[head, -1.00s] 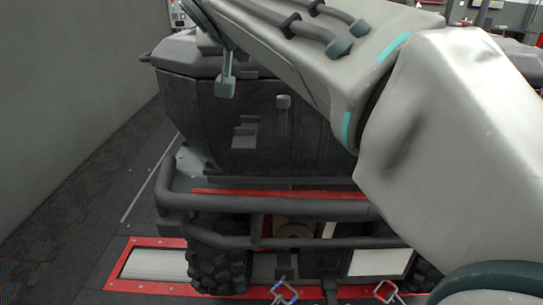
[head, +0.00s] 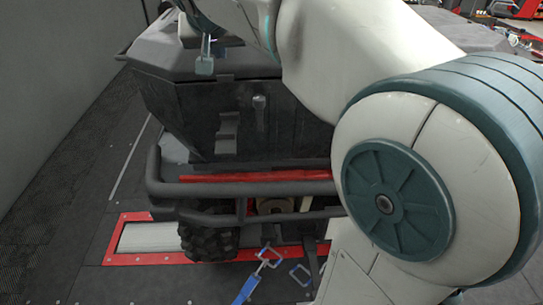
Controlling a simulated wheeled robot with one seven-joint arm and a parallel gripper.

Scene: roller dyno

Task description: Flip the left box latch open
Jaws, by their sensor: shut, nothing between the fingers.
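The dark box (head: 170,95) sits on the front of a vehicle, its front wall facing me. A small grey upright paddle-shaped piece (head: 259,103), which looks like a latch, is on that wall. A stepped grey bracket (head: 228,132) is below and left of it. I cannot tell whether the latch is flipped. My gripper (head: 205,65) shows small at the upper left as a blue-grey tip, shut and empty. In the picture it is above and left of the paddle piece, near the lid edge, apart from it. My arm hides the box's right part.
A dark tube bumper (head: 235,188) with a red bar (head: 255,176) runs below the box. A tyre (head: 207,238) stands by a red-edged floor plate (head: 150,238). Blue-hooked straps (head: 268,257) reach the floor. A grey wall (head: 60,80) stands left; floor before it is clear.

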